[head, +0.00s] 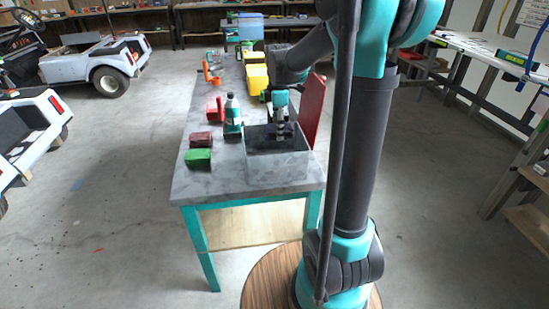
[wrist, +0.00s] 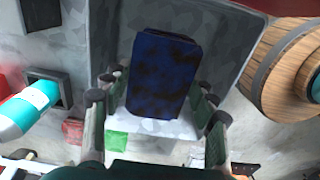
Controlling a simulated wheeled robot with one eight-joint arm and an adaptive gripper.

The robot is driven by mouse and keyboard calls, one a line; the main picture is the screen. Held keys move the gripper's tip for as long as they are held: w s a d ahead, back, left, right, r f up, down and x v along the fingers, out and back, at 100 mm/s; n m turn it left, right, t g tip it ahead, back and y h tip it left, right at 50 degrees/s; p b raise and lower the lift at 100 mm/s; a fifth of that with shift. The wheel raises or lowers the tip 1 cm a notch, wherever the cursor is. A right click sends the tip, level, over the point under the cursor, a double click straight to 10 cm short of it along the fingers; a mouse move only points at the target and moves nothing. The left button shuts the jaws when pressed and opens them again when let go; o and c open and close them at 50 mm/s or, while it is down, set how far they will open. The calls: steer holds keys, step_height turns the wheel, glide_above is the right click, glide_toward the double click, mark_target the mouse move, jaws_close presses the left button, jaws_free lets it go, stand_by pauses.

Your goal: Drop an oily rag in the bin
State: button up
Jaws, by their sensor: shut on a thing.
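The oily rag (wrist: 163,75) is a dark blue folded piece with black stains, upright between the fingers in the wrist view. My gripper (wrist: 157,95) is shut on it, with fingers on its left and right sides. In the head view my gripper (head: 281,130) points down at the open top of a grey box-shaped bin (head: 280,172) on the near end of the table. The bin's grey wall (wrist: 188,14) shows behind the rag in the wrist view. The bin's front wall hides its floor in the head view.
A teal and white bottle (head: 233,112) stands left of the bin. Red boxes (head: 201,140) and a green box (head: 198,158) sit along the left side of the grey table (head: 215,183). A red panel (head: 314,108) stands right of the bin. Yellow boxes (head: 257,78) are farther back.

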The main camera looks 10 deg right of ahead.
steer(key=shift+f, duration=0.45)
steer(key=o, duration=1.2)
steer(key=shift+r, duration=0.1)
step_height(320, 180, up, 12)
steer(key=shift+f, duration=0.1)
